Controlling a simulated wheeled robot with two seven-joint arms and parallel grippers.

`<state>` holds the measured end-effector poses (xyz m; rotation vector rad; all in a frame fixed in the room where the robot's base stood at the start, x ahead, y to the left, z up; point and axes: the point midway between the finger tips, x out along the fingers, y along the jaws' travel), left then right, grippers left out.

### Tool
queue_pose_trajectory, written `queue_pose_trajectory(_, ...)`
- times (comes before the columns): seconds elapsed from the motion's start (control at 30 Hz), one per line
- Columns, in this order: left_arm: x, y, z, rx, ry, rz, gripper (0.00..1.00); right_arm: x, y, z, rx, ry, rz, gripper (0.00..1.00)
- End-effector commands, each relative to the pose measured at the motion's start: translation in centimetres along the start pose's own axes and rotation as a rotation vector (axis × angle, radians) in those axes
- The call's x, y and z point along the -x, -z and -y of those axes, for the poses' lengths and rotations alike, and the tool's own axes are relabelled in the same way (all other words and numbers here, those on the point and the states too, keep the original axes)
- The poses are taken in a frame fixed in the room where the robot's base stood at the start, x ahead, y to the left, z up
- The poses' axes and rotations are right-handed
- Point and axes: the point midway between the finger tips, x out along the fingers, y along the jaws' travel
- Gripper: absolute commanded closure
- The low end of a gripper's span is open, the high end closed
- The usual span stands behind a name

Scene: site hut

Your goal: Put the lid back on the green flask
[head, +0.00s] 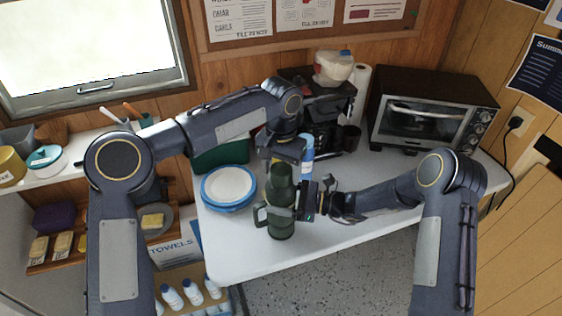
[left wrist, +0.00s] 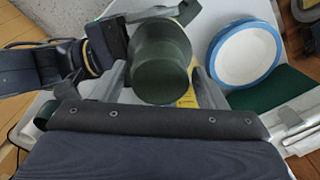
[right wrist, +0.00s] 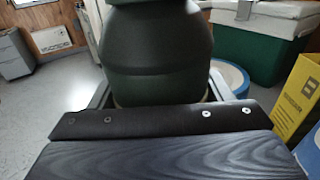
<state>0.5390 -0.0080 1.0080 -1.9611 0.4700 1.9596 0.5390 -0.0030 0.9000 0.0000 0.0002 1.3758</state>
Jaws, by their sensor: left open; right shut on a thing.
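The green flask (head: 281,221) stands upright near the table's front edge, its handle towards the left. My right gripper (head: 296,208) is shut on the flask's body from the right; the right wrist view shows the body (right wrist: 160,55) between its fingers. A dark green, round lid (head: 281,172) sits on top of the flask, in line with it. My left gripper (head: 284,160) is open directly above; in the left wrist view the lid (left wrist: 162,50) lies between its spread fingers. The seam between lid and flask is hard to make out, so I cannot tell how firmly it sits.
A blue-rimmed white plate (head: 229,184) lies left of the flask, before a green box (head: 220,154). A blue bottle (head: 307,155) and dark coffee machine (head: 318,110) stand behind. A toaster oven (head: 425,115) fills the back right. The table's front right is clear.

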Motion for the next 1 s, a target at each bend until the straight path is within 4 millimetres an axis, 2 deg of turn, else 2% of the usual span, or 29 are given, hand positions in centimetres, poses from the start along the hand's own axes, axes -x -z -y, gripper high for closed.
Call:
queue_pose_trajectory(0.23,-0.07,-0.01,-0.01,-0.001,0.0,0.0,0.34,-0.02,-0.02,0.0,0.0,0.0,0.001,0.91)
queue_pose_trajectory(0.6,-0.05,-0.01,0.01,-0.001,0.001,0.0,0.79,-0.02,-0.02,-0.01,-0.001,0.0,0.001,0.91)
queue_pose_trajectory(0.67,-0.03,-0.01,0.01,-0.019,0.001,0.0,0.79,-0.02,-0.02,-0.01,-0.001,0.0,0.001,0.91)
queue_pose_trajectory(0.8,-0.04,-0.02,0.04,-0.161,0.002,0.001,0.79,-0.01,-0.02,-0.01,-0.001,0.0,0.001,0.91)
queue_pose_trajectory(0.93,-0.06,-0.02,0.04,-0.153,0.001,0.001,0.79,-0.01,-0.02,-0.01,-0.001,0.0,0.001,0.91)
queue_pose_trajectory(0.97,-0.06,-0.02,0.04,-0.153,0.001,0.001,0.49,-0.01,-0.02,-0.01,-0.001,0.0,0.001,0.91)
queue_pose_trajectory(1.0,-0.06,-0.01,0.04,-0.152,0.001,0.001,0.44,-0.01,-0.02,0.0,-0.001,0.0,0.001,0.91)
